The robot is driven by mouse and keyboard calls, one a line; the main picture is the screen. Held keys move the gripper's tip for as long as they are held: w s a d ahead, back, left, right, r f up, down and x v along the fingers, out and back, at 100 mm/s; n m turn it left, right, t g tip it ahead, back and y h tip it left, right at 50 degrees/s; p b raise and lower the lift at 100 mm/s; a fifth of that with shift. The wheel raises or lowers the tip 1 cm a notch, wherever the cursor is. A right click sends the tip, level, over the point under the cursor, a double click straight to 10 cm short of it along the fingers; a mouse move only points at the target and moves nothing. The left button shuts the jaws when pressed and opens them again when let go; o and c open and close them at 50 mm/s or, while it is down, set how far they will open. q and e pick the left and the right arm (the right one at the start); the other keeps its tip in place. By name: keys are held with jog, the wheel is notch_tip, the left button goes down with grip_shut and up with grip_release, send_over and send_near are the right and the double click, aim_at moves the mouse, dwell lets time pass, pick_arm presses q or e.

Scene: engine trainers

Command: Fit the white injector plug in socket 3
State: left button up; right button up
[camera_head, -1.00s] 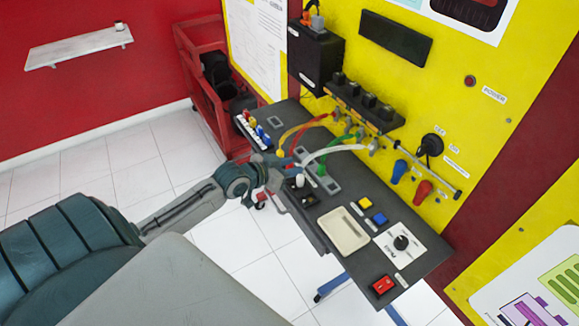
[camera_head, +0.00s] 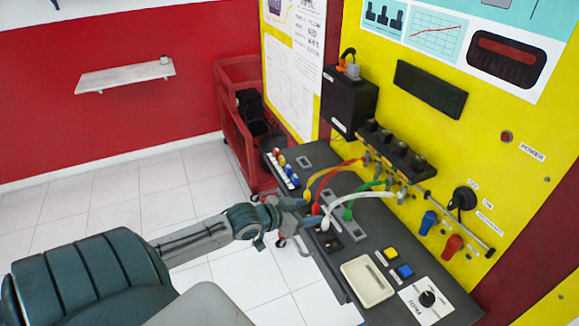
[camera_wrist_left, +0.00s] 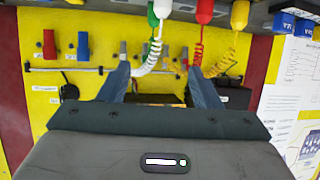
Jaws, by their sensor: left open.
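The white injector plug (camera_head: 325,224) stands near the bench's left edge, with its white lead (camera_head: 360,198) arching to the wall panel. In the left wrist view the white plug (camera_wrist_left: 162,8) is at the top, beside the green plug (camera_wrist_left: 152,18). My left gripper (camera_head: 302,205) is open and empty at the bench's left edge, beside the plugs. Its fingertips (camera_wrist_left: 158,72) are spread below and apart from the white plug in the wrist view. I cannot make out which socket is number 3. My right gripper is not in view.
Red (camera_wrist_left: 204,10) and yellow (camera_wrist_left: 240,14) plugs hang close by with coiled leads. A red cart (camera_head: 240,110) stands behind. The yellow panel (camera_head: 470,120) bounds the right side.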

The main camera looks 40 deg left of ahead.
pick_arm(q)
jog(key=p+v, duration=0.4)
jog(key=v, duration=0.3)
jog(key=shift+p, duration=0.4)
